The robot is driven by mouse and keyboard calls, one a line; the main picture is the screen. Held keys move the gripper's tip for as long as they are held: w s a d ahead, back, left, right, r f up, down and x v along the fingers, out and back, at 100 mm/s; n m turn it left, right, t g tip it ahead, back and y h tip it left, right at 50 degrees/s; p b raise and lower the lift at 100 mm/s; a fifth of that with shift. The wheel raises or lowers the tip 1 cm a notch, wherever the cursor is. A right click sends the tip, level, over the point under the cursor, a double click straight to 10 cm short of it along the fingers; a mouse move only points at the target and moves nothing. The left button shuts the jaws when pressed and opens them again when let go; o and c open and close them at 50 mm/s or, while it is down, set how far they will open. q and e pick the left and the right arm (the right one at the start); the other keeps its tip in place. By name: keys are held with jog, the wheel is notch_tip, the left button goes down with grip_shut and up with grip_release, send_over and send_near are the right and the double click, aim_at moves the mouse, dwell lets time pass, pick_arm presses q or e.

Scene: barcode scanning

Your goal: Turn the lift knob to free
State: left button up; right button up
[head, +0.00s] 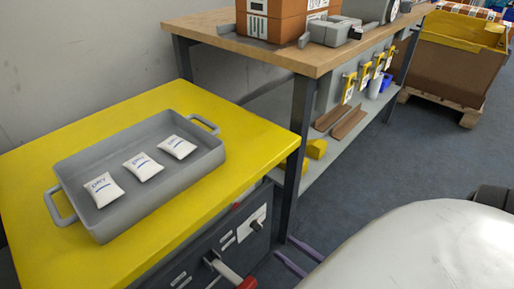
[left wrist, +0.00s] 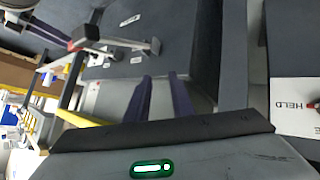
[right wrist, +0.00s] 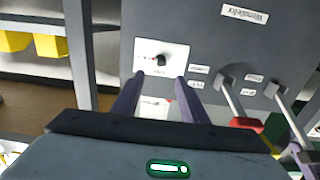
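A black knob (right wrist: 161,59) sits on a white plate (right wrist: 178,50) on the dark grey panel. In the head view the knob (head: 257,226) is on the panel below the yellow table. My right gripper (right wrist: 158,79) is open and empty, its purple fingers pointing at the panel on either side of the knob, apparently short of it. In the head view my right gripper (head: 284,245) is right of the knob. My left gripper (left wrist: 159,76) is open and empty in its wrist view. That view shows a white plate (left wrist: 292,92) reading HELD with a red mark. The knob's setting is unclear.
Levers, one with a red grip (head: 246,283), stick out near the knob. A grey tray (head: 102,230) with three white sachets stands on the yellow table (head: 240,125). A table leg (head: 297,150) stands just right of the panel. Open floor (head: 370,180) lies right.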

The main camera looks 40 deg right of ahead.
aim_at(260, 228)
jog(key=w, duration=0.3)
jog(key=w+b, duration=0.1)
jog(key=w, duration=0.2)
jog(key=w+a+b, duration=0.1)
jog(key=w, duration=0.3)
jog(key=shift+w, duration=0.1)
pick_arm(q)
jog(key=shift+d+r+t+h, duration=0.2)
jog(key=shift+d+r+h, duration=0.15)
jog(key=shift+r, duration=0.15)
jog(key=shift+d+r+t+h, duration=0.2)
jog(key=shift+d+r+h, duration=0.1)
jog(key=shift+r, duration=0.2)
pick_arm(e)
grip_shut()
